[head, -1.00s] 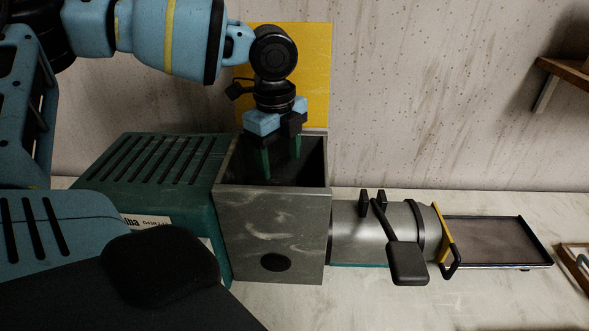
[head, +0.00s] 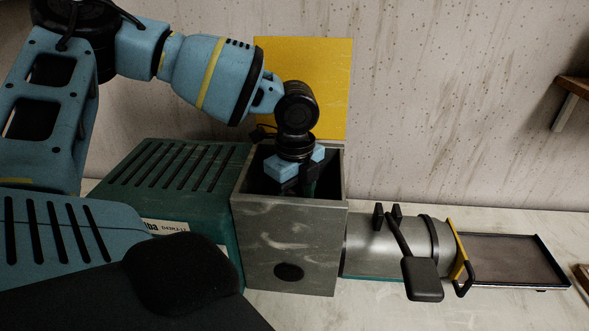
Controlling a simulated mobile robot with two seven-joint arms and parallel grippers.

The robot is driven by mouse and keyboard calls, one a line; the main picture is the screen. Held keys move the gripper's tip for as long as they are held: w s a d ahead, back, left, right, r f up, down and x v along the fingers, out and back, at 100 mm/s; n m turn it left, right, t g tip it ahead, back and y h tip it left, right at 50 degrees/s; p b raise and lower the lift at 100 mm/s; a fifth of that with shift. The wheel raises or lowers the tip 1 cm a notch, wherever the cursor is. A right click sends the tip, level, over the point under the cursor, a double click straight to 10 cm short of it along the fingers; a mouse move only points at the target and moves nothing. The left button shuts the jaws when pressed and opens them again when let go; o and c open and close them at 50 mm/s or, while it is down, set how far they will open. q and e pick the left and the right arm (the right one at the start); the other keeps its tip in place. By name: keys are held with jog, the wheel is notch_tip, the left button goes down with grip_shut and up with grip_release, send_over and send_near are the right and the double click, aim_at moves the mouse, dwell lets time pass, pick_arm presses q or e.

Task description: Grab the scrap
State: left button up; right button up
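My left gripper (head: 297,190) reaches down into the open grey box-shaped hopper (head: 285,246) of the machine. Its fingertips are hidden below the hopper's rim, so I cannot see whether they hold anything. No scrap shows in the head view; the inside of the hopper is dark and mostly blocked by the gripper and the front wall. My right gripper is not in view.
A yellow lid (head: 318,75) stands raised behind the hopper. A green slotted housing (head: 165,180) adjoins it at left. A metal barrel (head: 385,248) with a black-handled lever (head: 422,278) extends right to a flat tray (head: 510,260). A wooden shelf (head: 575,88) is at right.

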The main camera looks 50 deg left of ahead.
pick_arm(q)
jog(key=shift+f, duration=0.85)
jog(key=shift+c, duration=0.2)
jog(key=c, duration=1)
jog(key=shift+r, duration=0.15)
notch_tip(320, 180, up, 18)
jog(key=shift+f, duration=0.1)
jog(key=shift+c, duration=0.2)
